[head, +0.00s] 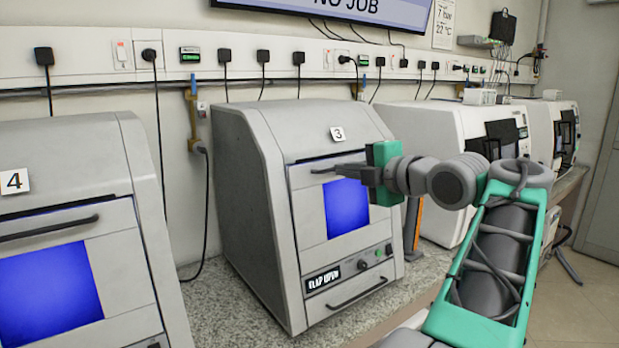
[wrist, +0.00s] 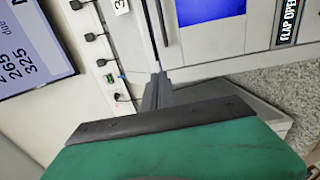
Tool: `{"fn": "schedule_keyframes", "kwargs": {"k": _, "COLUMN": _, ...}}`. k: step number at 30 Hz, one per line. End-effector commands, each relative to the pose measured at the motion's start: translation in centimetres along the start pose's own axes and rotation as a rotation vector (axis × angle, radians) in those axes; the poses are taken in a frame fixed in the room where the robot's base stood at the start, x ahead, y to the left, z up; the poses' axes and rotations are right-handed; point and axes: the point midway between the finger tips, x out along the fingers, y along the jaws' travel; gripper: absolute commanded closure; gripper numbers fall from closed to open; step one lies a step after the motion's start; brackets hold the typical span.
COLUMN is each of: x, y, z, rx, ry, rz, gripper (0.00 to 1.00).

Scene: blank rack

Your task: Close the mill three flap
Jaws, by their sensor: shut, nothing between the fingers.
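Mill three (head: 255,200) is a grey box-shaped machine with a "3" plate on top, on the bench in the middle of the head view. Its front flap (head: 304,205) has a blue window and stands nearly upright, with a dark gap along its top edge. The display (head: 322,279) below reads "FLAP OPEN"; it also shows in the wrist view (wrist: 287,22). My gripper (head: 318,171) is shut and empty, its fingertips at the upper part of the flap. In the wrist view the fingers (wrist: 157,88) point toward the flap's top edge. I cannot tell whether they touch it.
Mill four (head: 60,145) stands at the left with a blue window and a dark handle (head: 45,229). White machines (head: 425,120) stand at the right behind my arm. The speckled bench (head: 225,310) is clear between mills three and four. Cables hang along the wall.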

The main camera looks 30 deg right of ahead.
Motion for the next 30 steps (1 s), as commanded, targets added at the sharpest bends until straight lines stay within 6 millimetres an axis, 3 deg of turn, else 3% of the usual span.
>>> {"fn": "schedule_keyframes", "kwargs": {"k": 18, "x": 12.0, "y": 0.2, "z": -0.1, "rx": 0.006, "ry": 0.001, "rz": -0.004, "gripper": 1.0}}
{"fn": "schedule_keyframes", "kwargs": {"k": 23, "x": 13.3, "y": 0.1, "z": -0.1, "rx": 0.006, "ry": -0.001, "rz": -0.003, "gripper": 1.0}}
{"fn": "schedule_keyframes", "kwargs": {"k": 30, "x": 13.5, "y": 0.0, "z": 0.0, "rx": 0.005, "ry": -0.003, "rz": -0.003, "gripper": 1.0}}
